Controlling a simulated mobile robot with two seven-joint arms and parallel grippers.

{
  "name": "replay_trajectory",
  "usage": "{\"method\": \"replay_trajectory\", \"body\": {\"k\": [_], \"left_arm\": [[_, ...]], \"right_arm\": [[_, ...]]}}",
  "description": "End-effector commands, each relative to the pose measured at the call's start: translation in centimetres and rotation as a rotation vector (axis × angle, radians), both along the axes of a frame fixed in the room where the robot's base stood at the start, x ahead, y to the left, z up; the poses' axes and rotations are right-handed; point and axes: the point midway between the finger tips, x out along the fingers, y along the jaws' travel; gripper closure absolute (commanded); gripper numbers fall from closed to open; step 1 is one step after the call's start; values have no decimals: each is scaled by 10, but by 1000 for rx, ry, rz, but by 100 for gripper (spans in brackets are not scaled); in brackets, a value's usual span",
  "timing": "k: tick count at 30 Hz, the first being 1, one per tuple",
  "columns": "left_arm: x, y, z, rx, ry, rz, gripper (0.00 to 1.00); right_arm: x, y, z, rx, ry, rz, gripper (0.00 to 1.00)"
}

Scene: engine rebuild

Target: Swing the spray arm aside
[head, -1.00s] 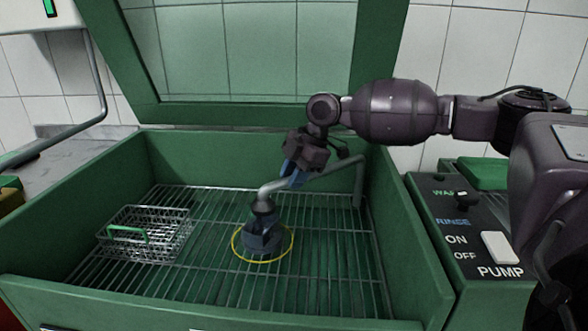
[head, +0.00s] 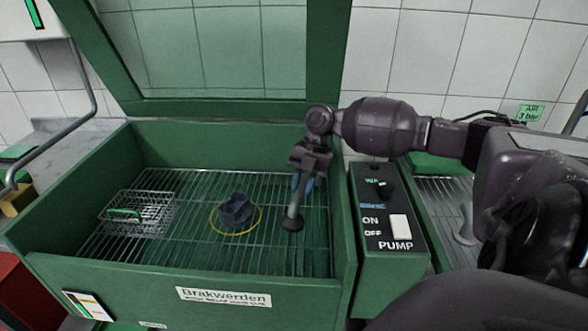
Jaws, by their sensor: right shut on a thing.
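The spray arm (head: 293,206) is a grey pipe with a dark round nozzle at its end. It hangs over the right part of the green washer's wire rack, to the right of the yellow ring. My right gripper (head: 303,178) is shut on its pipe from above and hides part of it. A dark blue-grey part (head: 235,210) sits on the rack inside the yellow ring (head: 213,228), with the nozzle clear of it. My left gripper is not in view.
A wire basket (head: 155,217) with a green handle stands at the rack's left. The washer's green lid (head: 325,60) is raised behind. The washer's right wall and the pump control panel (head: 386,238) lie close to the right of the spray arm.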

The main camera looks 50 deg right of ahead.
Motion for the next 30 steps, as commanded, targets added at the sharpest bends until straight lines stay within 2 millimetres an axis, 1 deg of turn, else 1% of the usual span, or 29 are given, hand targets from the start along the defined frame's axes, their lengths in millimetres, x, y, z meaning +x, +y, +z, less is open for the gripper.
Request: {"method": "replay_trajectory", "body": {"k": [1,9,23,24,28,30], "left_arm": [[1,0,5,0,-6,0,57],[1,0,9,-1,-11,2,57],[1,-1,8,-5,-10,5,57],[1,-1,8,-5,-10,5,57],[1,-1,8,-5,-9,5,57],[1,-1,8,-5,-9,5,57]], "right_arm": [[-5,-3,3,0,-2,19,100],[-17,-10,0,0,1,90,100],[-19,-12,-1,0,0,101,100],[-19,-12,-1,-1,0,100,70],[-19,-12,-1,-1,0,100,50],[-19,-12,-1,-1,0,100,49]]}}
